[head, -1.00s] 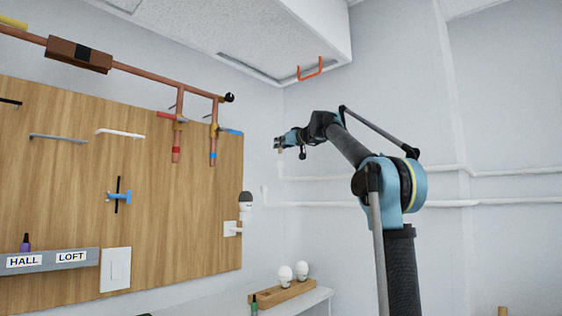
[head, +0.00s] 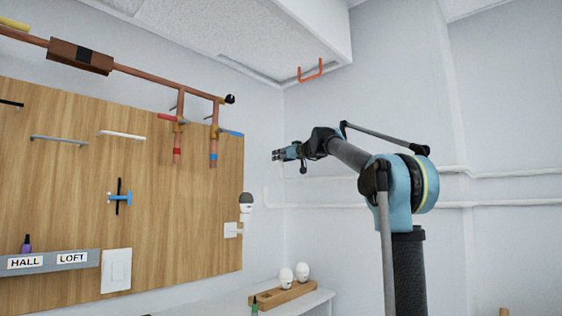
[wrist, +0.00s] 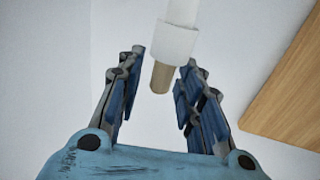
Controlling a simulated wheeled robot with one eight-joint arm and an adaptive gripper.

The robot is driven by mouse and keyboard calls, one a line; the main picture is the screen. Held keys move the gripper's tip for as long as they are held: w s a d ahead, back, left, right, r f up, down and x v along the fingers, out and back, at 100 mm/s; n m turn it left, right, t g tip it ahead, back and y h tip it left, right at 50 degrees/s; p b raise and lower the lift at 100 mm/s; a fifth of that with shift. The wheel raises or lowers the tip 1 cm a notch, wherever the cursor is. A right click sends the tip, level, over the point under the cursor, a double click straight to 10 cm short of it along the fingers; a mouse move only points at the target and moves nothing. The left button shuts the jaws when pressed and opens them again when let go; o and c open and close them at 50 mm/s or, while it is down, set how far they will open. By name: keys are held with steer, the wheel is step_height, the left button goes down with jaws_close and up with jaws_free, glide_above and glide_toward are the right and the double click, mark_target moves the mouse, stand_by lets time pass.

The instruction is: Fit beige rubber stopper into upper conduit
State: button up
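In the wrist view the beige stopper (wrist: 161,77) is a short cylinder. It sticks out of the white collar (wrist: 174,42) at the end of a white conduit (wrist: 182,12). How deep it sits inside is hidden. My gripper (wrist: 162,62) is open, with its fingers on either side of the stopper and visible gaps between. In the head view my gripper (head: 276,155) points left, near the left end of the upper conduit (head: 330,178) on the wall. The stopper is too small to make out there.
A lower white conduit (head: 330,207) runs below the upper one. The wooden board (head: 70,170) with copper pipes (head: 150,78) and hooks stands to the left. A bulb holder (head: 275,298) with white bulbs is below. An orange bracket (head: 310,71) hangs from the ceiling unit.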

steer(key=v, duration=1.2)
stand_by(0.3)
steer(key=s+d+f+m+g+h, duration=0.1)
steer(key=s+f+g, duration=0.1)
steer(key=s+f, duration=0.8)
steer(key=s+d+f+g+h, duration=0.25)
steer(key=s+f, duration=0.25)
steer(key=f, duration=1.2)
steer(key=s+d+f+m+g+h, duration=0.1)
steer(key=s+f+g, duration=0.2)
steer(key=s+f, duration=0.7)
steer(key=s+d+f+m+g+h, duration=0.1)
steer(key=s+d+f, duration=0.4)
steer(key=f, duration=0.7)
steer(key=s+d+f+m+g+h, duration=0.1)
steer(key=s+d+f+m+h, duration=0.2)
steer(key=s+f, duration=0.4)
steer(key=s+d+f+m+g+h, duration=0.2)
steer(key=s+d+f, duration=0.4)
steer(key=f, duration=1.1)
steer(key=shift+s+d+h, duration=0.4)
steer(key=shift+d+h, duration=0.2)
steer(key=shift+h, duration=0.05)
